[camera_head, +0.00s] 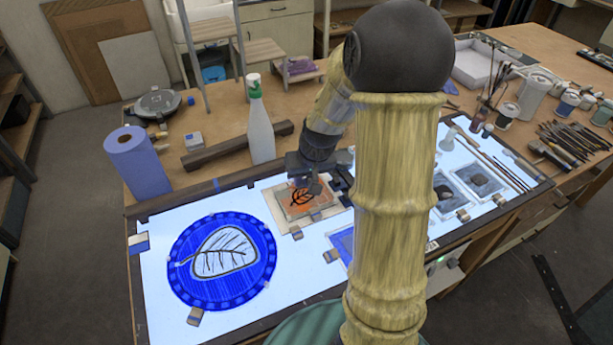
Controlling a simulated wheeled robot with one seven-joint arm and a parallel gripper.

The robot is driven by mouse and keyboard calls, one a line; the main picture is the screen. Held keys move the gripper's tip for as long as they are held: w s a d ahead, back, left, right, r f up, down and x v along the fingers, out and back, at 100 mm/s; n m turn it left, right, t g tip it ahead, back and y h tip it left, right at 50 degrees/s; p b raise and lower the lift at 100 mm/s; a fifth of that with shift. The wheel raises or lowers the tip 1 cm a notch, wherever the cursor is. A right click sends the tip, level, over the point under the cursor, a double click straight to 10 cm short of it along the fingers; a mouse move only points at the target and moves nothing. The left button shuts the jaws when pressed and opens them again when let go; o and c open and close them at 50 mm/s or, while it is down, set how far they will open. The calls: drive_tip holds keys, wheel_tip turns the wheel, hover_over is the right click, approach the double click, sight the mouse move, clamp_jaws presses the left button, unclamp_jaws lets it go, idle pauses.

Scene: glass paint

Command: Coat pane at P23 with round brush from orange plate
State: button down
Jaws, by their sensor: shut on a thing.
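My gripper (316,186) hangs low over a framed pane (294,214) with an orange patch and a dark leaf drawing, just left of my arm. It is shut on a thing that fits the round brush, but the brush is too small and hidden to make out. I cannot tell whether its tip touches the pane. A round blue pane (222,262) with a pale leaf lies to the left, and a blue pane (341,243) is partly hidden behind my arm. No label P23 is readable, and I cannot pick out the orange plate.
The panes lie on a lit white table (290,282). Grey panes (480,181), jars (508,113) and brushes (576,136) are at right. My arm hides the middle.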

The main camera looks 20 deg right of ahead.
drive_tip(key=shift+a, duration=1.25)
drive_tip(key=shift+s+a+f, duration=0.1)
drive_tip(key=shift+s+a, duration=0.05)
drive_tip(key=shift+a, duration=1.4)
wheel_tip(320, 180, up, 5)
drive_tip(key=p, duration=0.4)
